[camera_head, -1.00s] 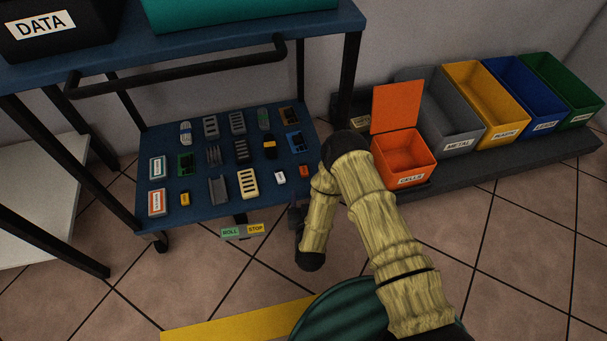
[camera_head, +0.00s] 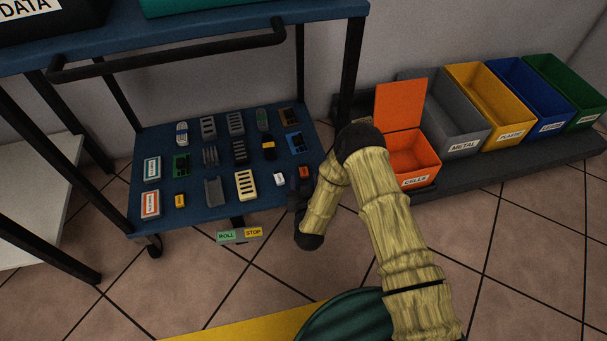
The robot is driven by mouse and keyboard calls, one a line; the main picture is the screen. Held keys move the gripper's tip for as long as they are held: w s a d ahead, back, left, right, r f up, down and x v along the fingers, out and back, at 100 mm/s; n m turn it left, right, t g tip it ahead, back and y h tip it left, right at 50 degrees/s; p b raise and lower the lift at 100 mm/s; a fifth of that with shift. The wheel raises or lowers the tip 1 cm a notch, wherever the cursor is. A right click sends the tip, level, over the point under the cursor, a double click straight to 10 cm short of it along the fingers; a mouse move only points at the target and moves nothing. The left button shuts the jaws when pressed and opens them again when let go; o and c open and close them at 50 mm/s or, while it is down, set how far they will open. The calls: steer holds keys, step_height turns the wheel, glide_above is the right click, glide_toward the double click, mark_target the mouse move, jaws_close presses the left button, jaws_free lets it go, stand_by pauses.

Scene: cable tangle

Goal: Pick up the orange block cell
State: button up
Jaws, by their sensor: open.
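A small orange block (camera_head: 304,172) lies on the blue lower shelf (camera_head: 225,212) of the cart, near its front right corner. My gripper (camera_head: 297,192) is at the shelf's right front edge, just in front of the orange block and close to it in the picture. The gripper is open. It is dark and small, so its fingertips and any contact with the block cannot be made out. A larger orange-and-white labelled block (camera_head: 150,204) lies at the shelf's front left.
A small white cell (camera_head: 279,179) lies just left of the orange block. Several other parts fill the shelf in rows. A black cart post (camera_head: 349,75) rises at the right. An orange lidded CELLS bin (camera_head: 408,155) stands right, beside grey, yellow, blue and green bins.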

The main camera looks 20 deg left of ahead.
mark_target(305, 176)
steer(key=shift+f+b+x, duration=0.25)
steer(key=shift+b+x, duration=0.45)
steer(key=shift+x, duration=0.45)
steer(key=shift+w+a, duration=0.1)
steer(key=shift+w, duration=0.3)
steer(key=c, duration=1.1)
